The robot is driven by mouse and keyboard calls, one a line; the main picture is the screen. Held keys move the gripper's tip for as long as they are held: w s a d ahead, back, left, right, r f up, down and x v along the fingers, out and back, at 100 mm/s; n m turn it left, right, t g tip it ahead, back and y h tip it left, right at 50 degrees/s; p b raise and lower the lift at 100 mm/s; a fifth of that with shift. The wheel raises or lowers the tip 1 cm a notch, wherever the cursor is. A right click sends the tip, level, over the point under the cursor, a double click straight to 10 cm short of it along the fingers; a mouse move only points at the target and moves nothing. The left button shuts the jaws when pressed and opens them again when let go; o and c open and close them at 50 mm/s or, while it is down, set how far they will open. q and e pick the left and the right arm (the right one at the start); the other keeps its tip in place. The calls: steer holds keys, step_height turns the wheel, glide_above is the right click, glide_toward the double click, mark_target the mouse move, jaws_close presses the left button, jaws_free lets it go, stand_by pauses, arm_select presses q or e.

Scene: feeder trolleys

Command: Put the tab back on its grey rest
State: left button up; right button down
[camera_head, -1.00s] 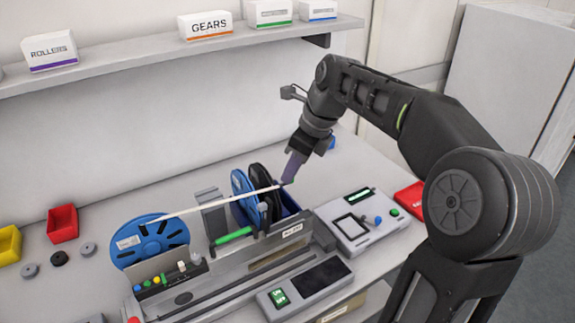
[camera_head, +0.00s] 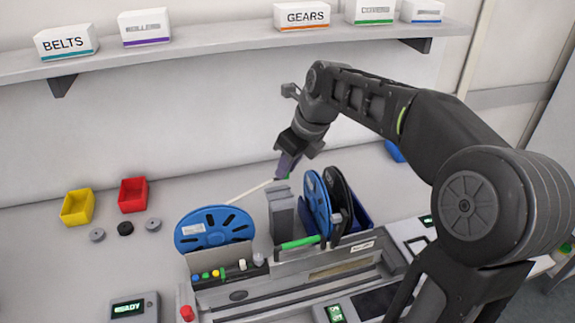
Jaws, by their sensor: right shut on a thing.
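My right gripper (camera_head: 284,166) is shut on the tab, above and behind the grey upright block (camera_head: 283,215). Only a small green bit shows at its fingertips, so most of the tab is hidden. A thin white tape (camera_head: 248,191) runs from the blue reel (camera_head: 203,230) at the left up to the fingertips. I cannot tell for sure which grey part is the rest. My left gripper is not in view.
A blue reel (camera_head: 316,204) and a black reel (camera_head: 339,200) stand upright right of the grey block. A green bar (camera_head: 300,243) lies in front. Yellow (camera_head: 77,207) and red (camera_head: 133,195) bins stand at left. The shelf (camera_head: 220,50) runs behind.

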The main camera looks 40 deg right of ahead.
steer(key=shift+f+b, duration=1.7)
steer(key=shift+f, duration=0.15)
steer(key=shift+f+b, duration=0.3)
steer(key=shift+f, duration=0.25)
steer(key=c, duration=1.3)
jaws_free()
steer(key=shift+r, duration=0.1)
steer(key=v, duration=0.7)
steer(key=shift+s+r, duration=0.15)
steer(key=shift+r, duration=0.1)
